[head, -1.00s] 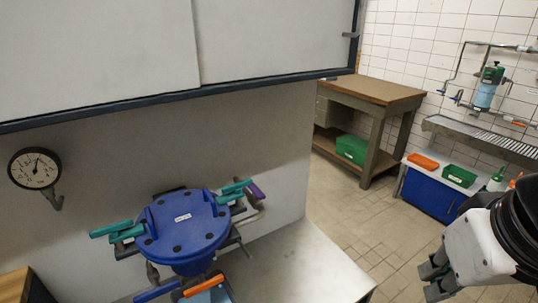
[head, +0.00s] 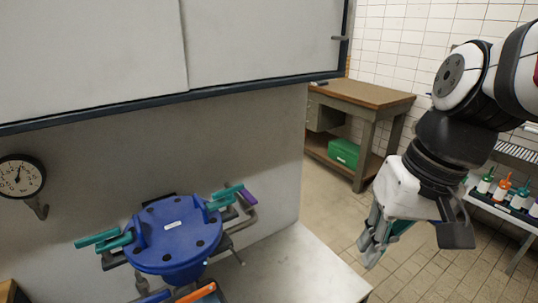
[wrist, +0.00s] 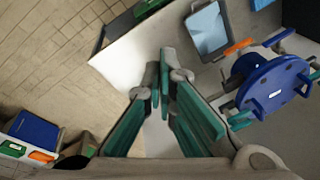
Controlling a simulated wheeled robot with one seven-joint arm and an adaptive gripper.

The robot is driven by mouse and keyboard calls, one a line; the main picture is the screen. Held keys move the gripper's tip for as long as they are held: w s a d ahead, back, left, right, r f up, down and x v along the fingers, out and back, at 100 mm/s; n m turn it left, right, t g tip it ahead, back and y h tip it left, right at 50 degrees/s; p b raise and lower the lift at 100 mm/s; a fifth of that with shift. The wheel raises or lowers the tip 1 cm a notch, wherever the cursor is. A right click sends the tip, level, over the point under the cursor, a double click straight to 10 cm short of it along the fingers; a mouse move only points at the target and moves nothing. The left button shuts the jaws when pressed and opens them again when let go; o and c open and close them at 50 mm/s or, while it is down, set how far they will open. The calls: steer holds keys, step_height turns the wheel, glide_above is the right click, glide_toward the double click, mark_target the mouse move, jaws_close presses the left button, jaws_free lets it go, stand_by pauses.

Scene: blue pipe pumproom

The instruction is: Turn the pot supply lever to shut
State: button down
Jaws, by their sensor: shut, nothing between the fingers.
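A blue round-lidded pot (head: 178,238) stands on the pale worktop at lower left in the head view; it also shows at right in the wrist view (wrist: 268,88). Teal handles (head: 97,238) stick out from its sides. A purple-ended lever (head: 249,196) is on a pipe behind its right side. An orange handle (head: 197,292) is low at its front, partly cut off by the frame edge. I cannot tell which handle is the supply lever. My gripper (head: 370,250) is shut and empty, well right of the pot, touching nothing; its closed fingertips show in the wrist view (wrist: 170,72).
The pale worktop (head: 300,272) is clear right of the pot. A white cabinet (head: 260,40) overhangs the back. A gauge (head: 20,176) hangs at left. A wooden bench (head: 360,95) with a green box (head: 343,152) stands behind; bottles (head: 502,190) stand on a far-right table.

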mark_target(247, 198)
steer(key=w+a+f+g+y+b, duration=0.1)
steer(key=w+a+f+y, duration=0.25)
steer(key=w, duration=0.55)
steer(key=w+a+f+g+y+b, duration=0.1)
steer(key=w+a+f+g+y, duration=0.3)
steer(key=w, duration=0.6)
steer(key=w+d+f+m+t+y+b, duration=0.1)
steer(key=w+d+f+t+y, duration=0.1)
steer(key=w+f+t+y, duration=0.4)
steer(key=w+d+f+m+t+y, duration=0.1)
steer(key=w+d+f+m+y, duration=0.2)
steer(key=w, duration=0.6)
steer(key=a+n+h+p, duration=0.1)
steer(key=a, duration=1.2)
steer(key=shift+s+a+f, duration=0.15)
steer(key=shift+s+f, duration=0.1)
